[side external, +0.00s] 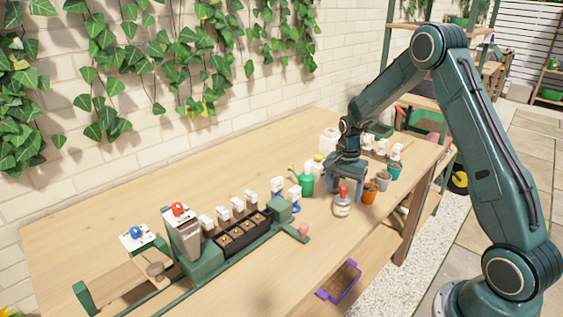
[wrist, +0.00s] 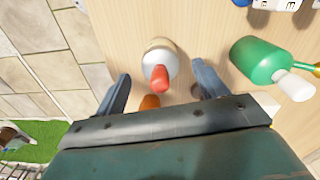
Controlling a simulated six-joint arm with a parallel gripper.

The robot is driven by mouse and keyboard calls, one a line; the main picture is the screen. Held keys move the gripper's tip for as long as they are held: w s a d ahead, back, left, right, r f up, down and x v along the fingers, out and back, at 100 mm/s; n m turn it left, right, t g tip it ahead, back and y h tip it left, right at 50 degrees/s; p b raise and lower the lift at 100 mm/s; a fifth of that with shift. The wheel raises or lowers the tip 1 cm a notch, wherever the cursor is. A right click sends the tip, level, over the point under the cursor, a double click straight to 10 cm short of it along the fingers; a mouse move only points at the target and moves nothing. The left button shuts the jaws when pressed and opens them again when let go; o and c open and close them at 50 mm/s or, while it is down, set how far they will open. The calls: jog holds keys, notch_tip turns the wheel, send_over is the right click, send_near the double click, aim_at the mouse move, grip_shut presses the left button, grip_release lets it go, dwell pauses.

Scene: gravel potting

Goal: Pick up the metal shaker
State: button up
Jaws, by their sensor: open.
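The metal shaker looks to be the pale grey container with a red top and a cream band (side external: 342,208). It stands upright on the bench near the front edge, and in the wrist view its grey shoulder (wrist: 153,58) and red top show from above. My gripper (side external: 345,186) points down above the bench, just behind the shaker in the side view. In the wrist view the jaws (wrist: 160,72) are open, with one finger on each side of the shaker's red top. Neither finger visibly touches it.
A green bottle-like can (wrist: 265,62) stands right of the jaws in the wrist view; the side view shows it left of my gripper (side external: 306,184). Orange (side external: 370,193) and grey pots (side external: 383,181) stand close on the right. A dark tray rig (side external: 240,235) occupies the bench's left.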

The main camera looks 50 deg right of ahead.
jog(key=shift+f, duration=1.15)
jog(key=c, duration=1.1)
jog(key=shift+r, duration=0.1)
jog(key=shift+c, duration=0.2)
notch_tip(320, 180, up, 20)
